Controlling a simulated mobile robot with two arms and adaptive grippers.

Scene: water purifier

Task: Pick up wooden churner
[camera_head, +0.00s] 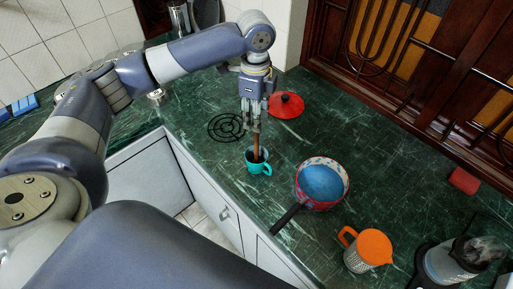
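The wooden churner (256,146) is a thin brown stick standing nearly upright, with its lower end inside a teal mug (259,167) on the green marble counter. The mug hides its lower end. My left gripper (254,127) points down right above the mug, with its fingertips at the top of the stick. The fingers look close together, but I cannot tell whether they grip the stick or are only around it. My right gripper is not in view.
A pan (322,183) with a blue inside and dark handle sits right of the mug. A red lid (286,105) and black burner grate (227,127) lie behind. An orange-lidded jug (368,250) and a blender (458,260) stand at front right. A grilled window borders the back.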

